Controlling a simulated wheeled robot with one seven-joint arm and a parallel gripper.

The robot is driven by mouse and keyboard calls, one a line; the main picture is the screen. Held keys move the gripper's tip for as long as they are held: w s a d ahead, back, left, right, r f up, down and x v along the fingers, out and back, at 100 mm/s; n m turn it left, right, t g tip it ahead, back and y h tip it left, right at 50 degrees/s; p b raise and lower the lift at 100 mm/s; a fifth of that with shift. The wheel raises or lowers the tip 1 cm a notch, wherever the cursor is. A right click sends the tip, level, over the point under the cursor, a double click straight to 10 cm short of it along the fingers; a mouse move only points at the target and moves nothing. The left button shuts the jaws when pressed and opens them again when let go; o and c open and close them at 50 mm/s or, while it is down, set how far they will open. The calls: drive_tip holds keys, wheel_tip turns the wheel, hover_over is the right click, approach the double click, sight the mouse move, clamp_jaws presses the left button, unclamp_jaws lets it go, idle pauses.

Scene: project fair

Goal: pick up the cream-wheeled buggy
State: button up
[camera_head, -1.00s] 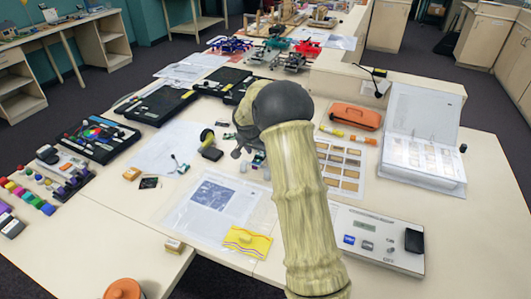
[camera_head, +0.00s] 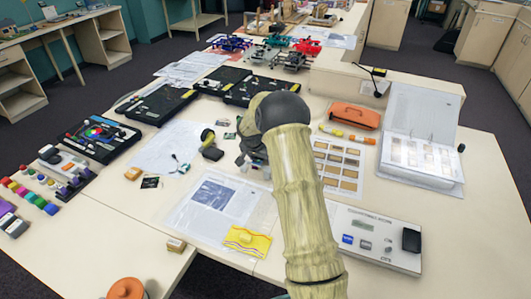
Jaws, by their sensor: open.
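Several small buggies stand at the far end of the long table: a purple one (camera_head: 230,43), a teal one (camera_head: 277,41), a red one (camera_head: 307,47) and grey ones (camera_head: 293,60) in front. They are too small for me to tell which has cream wheels. My gripper (camera_head: 250,158) is partly hidden behind my own arm, above the middle of the near table. It is open, well short of the buggies. Small items just below it are partly covered.
Black trays (camera_head: 165,103) lie between my gripper and the buggies. An orange case (camera_head: 354,116), an open binder (camera_head: 422,140) and a white instrument box (camera_head: 375,238) stand to the right. A yellow packet (camera_head: 247,241) lies in front. Bare tabletop shows at front left.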

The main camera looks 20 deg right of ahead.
drive_tip(key=c, duration=0.9)
drive_tip(key=shift+r, duration=0.1)
wheel_tip(320, 180, up, 10)
drive_tip(key=shift+b, duration=0.8)
